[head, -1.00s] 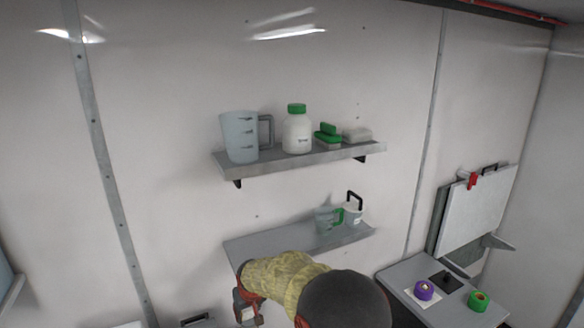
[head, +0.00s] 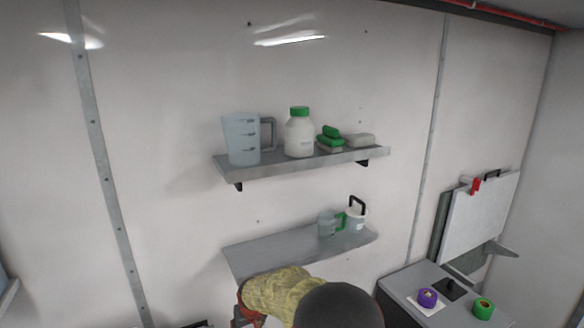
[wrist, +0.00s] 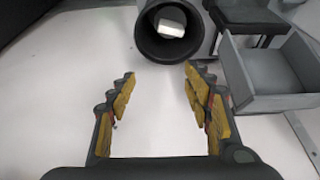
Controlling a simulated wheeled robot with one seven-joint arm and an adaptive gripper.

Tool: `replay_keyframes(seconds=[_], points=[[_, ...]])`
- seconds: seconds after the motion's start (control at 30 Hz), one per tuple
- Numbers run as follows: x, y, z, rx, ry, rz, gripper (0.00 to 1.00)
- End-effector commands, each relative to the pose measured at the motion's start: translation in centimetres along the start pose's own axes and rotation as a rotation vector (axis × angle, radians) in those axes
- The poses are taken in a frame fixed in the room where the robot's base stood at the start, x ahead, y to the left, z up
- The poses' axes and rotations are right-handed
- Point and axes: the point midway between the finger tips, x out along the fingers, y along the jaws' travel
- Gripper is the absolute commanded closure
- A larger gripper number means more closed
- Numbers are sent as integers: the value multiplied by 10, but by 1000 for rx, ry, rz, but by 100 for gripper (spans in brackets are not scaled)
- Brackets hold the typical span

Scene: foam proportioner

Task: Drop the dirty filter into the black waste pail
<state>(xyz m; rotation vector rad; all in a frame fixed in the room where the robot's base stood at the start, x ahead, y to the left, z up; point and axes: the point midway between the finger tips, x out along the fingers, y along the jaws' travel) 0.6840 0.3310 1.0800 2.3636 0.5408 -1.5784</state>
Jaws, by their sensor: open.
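The black waste pail (wrist: 150,42) is at the top middle of the wrist view, seen from above into its open mouth. A pale block-like piece (wrist: 172,24) lies inside the pail's rim; it may be the dirty filter, but I cannot tell for sure. My gripper (wrist: 158,72) is open with nothing between its yellow-padded fingers. It is apart from the pail, on the near side of it. In the head view my arm hides most of the gripper, and the pail is not in sight.
An open grey drawer (wrist: 268,72) juts out right of the pail. In the head view, a wall shelf (head: 300,165) holds a jug, a bottle and green pads. A lower shelf (head: 280,250) holds two cups. Purple (head: 428,298) and green (head: 484,308) rolls sit on a cabinet.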

Motion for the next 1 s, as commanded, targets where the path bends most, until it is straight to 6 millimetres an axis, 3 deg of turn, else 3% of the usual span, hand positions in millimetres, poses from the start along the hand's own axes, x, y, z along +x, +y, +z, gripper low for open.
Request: replay_keyframes(seconds=[0.33,0.47,1.0], points=[[-1,0,0,0,-1,0,45],[-11,0,0,0,1,0,45],[-106,0,-1,0,1,0,45]])
